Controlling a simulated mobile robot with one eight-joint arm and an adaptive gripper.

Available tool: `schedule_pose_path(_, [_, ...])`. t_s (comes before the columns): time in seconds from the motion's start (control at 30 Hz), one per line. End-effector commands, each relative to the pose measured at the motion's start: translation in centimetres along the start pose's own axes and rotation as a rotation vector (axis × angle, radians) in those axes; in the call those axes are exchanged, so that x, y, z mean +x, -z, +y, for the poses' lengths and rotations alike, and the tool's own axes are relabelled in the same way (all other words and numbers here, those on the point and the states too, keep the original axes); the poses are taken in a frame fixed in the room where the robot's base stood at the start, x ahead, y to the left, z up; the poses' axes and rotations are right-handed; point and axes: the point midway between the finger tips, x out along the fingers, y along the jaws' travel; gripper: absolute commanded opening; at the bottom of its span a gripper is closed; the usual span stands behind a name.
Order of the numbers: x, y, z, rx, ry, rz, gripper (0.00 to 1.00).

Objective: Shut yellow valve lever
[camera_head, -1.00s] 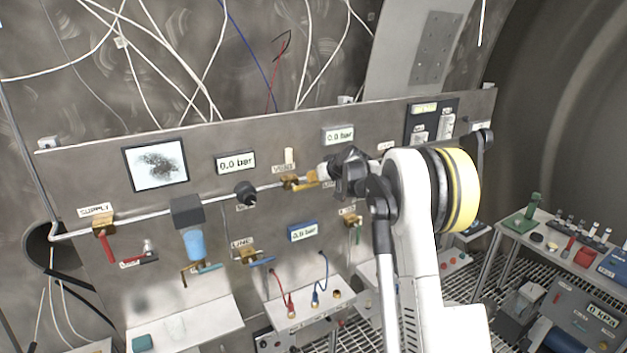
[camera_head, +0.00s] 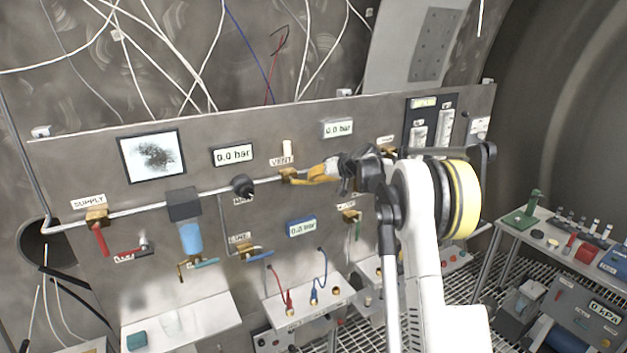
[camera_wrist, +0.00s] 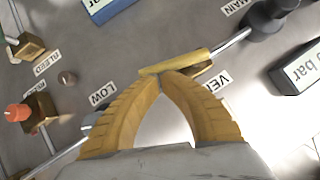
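The yellow valve lever (camera_wrist: 178,62) lies across the top of my fingertips in the wrist view, with its brass valve body beside the VENT label (camera_wrist: 216,82). In the head view the VENT valve (camera_head: 288,176) sits on the pipe, and the lever is hard to tell from my yellow fingers. My gripper (camera_wrist: 165,76) has its two curved fingers meeting at the tips, just at the lever. The tips look close to or touching it; I cannot tell which. In the head view my gripper (camera_head: 308,177) reaches the valve from the right.
A black knob (camera_wrist: 270,15) and a pressure display (camera_wrist: 298,68) stand close by in the wrist view. The SUPPLY valve with a red lever (camera_head: 100,238) and a blue filter (camera_head: 190,240) are farther left. A side table (camera_head: 540,232) stands at right.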

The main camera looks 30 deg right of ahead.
Motion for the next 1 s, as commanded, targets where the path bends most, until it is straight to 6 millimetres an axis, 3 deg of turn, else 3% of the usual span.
schedule_pose_path(0.43, [1.9, -2.7, 1.1, 0.354, 0.236, 0.0, 0.0])
schedule_pose_path(1.0, [3.6, -5.4, 0.4, 0.775, 0.519, 0.0, 0.0])
